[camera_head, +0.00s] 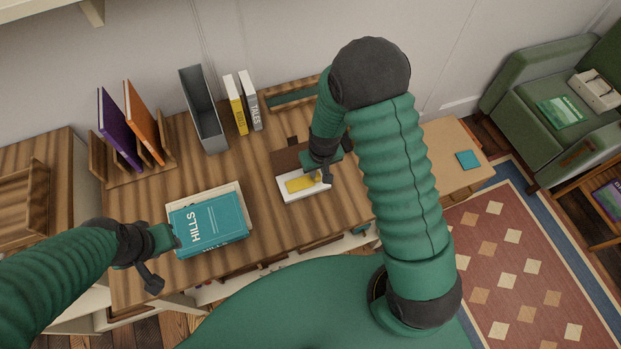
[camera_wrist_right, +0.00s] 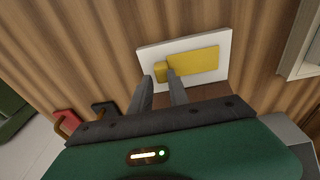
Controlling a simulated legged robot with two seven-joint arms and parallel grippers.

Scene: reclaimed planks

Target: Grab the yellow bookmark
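The yellow bookmark (camera_head: 298,185) lies flat on a small white tray (camera_head: 290,198) on the wooden desk. In the right wrist view the bookmark (camera_wrist_right: 200,64) shows a raised tab at its left end, and the white tray (camera_wrist_right: 190,42) lies under it. My right gripper (camera_head: 324,172) is over the tray's right part in the head view. My left gripper (camera_head: 163,258) is open and empty beside the teal book.
A teal book (camera_head: 208,222) titled HILLS lies at the desk's front left. Purple (camera_head: 120,130) and orange (camera_head: 145,124) books stand in a rack. A grey file holder (camera_head: 203,110), a yellow book (camera_head: 236,106) and a TALES book (camera_head: 250,102) stand at the back.

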